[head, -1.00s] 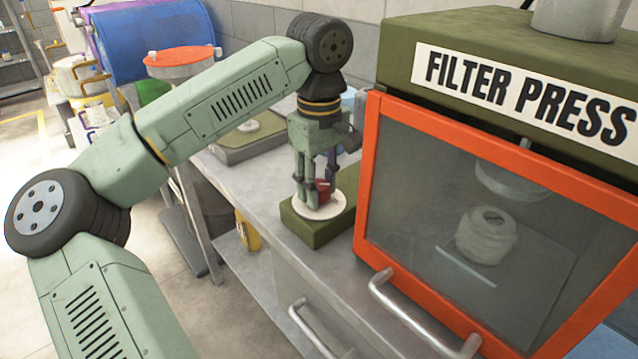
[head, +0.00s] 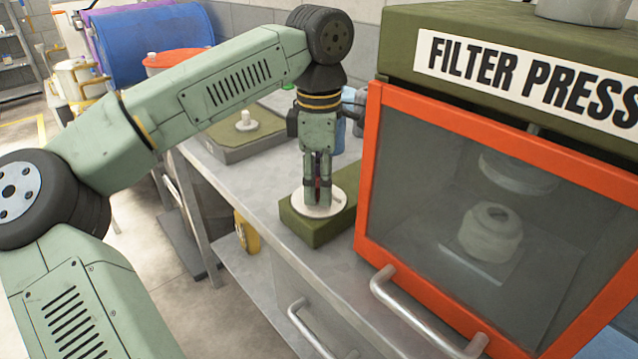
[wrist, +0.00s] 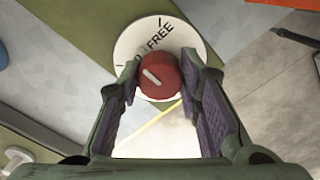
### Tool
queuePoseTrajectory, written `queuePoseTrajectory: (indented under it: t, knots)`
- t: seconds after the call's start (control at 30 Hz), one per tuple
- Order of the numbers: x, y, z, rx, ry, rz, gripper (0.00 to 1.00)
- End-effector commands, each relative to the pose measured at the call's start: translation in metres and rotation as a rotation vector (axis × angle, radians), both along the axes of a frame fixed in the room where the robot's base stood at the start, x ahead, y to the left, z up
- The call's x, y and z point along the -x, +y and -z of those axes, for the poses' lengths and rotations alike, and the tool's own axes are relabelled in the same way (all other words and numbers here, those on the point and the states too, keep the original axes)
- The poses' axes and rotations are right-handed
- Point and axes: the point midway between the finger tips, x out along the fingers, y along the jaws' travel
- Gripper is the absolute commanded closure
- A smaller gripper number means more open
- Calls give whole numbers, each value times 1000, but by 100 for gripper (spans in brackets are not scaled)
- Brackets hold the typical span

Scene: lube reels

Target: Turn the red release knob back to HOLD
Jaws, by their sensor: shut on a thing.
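The red release knob (wrist: 159,77) sits on a round white dial plate (wrist: 125,50) marked FREE. A pale line on the knob points to the upper left in the wrist view, to the left of the word FREE. No HOLD mark can be read. My gripper (wrist: 160,80) points down with a finger on each side of the knob, shut on it. In the head view my gripper (head: 319,197) stands over the dial plate (head: 337,206), and its fingers mostly hide the knob. The plate lies on a green block (head: 315,232).
The orange-framed filter press (head: 372,170) stands close on the right of the green block. A grey tray-like unit (head: 230,138) with a white peg is behind to the left. The bench's front edge (head: 262,222) runs close by. Bare bench lies between the tray and block.

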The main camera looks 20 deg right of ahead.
Motion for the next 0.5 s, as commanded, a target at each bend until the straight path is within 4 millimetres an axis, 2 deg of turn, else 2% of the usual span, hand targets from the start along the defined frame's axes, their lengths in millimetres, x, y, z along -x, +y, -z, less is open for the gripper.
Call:
queuePoseTrajectory:
  t: [0.5]
  knots:
    - [-1,0,0,0,-2,-484,96]
